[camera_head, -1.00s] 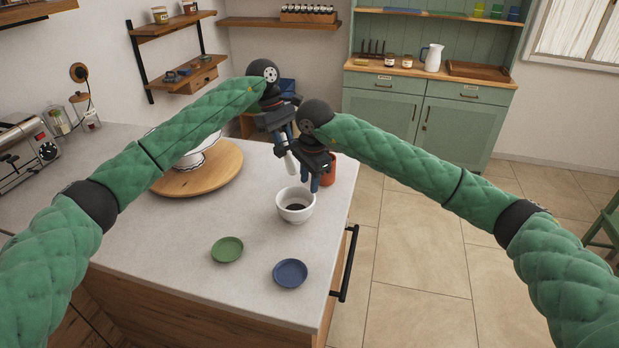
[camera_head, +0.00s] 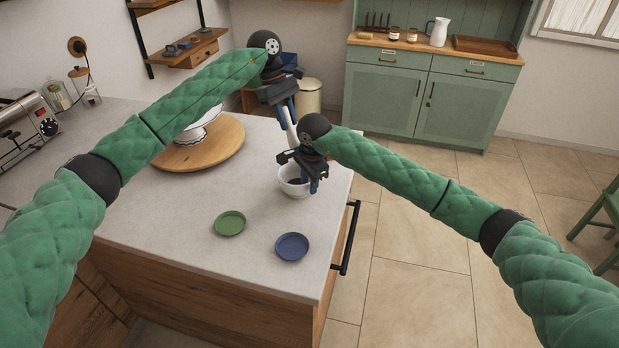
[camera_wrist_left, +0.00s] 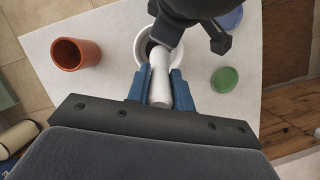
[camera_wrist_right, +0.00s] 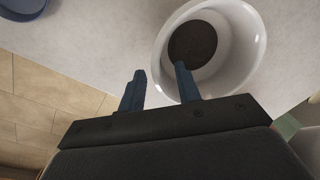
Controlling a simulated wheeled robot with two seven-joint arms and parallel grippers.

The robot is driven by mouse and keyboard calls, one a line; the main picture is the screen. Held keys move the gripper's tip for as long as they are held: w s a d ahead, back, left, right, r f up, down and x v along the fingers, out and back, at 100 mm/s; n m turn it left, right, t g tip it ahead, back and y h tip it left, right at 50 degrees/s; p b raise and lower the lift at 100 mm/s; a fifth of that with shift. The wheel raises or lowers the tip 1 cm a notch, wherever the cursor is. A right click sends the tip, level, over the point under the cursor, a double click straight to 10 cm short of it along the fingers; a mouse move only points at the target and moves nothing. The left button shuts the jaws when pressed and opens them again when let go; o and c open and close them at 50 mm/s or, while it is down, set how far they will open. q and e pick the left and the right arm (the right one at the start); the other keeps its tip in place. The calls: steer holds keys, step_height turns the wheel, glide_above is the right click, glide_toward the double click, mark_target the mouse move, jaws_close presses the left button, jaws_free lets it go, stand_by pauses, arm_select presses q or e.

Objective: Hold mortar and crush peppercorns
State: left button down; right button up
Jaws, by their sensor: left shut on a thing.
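The white mortar (camera_head: 292,191) stands upright on the counter with a dark layer of peppercorns (camera_wrist_right: 193,43) inside. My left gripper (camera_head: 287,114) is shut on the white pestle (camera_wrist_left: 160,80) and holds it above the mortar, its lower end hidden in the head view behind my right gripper. My right gripper (camera_wrist_right: 160,88) is down at the mortar's near right side. Its blue fingers are apart with nothing gripped. In the right wrist view, one finger overlaps the mortar's rim and the other is outside it. Whether a finger touches the wall I cannot tell.
A green dish (camera_head: 229,223) and a blue dish (camera_head: 292,246) lie on the counter in front of the mortar. A terracotta cup (camera_wrist_left: 77,53) stands near it. A round wooden board (camera_head: 215,153) with a white stand is at the left. The counter's right edge (camera_head: 338,220) is close.

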jaws_close()
stand_by(2.4)
jaws_free()
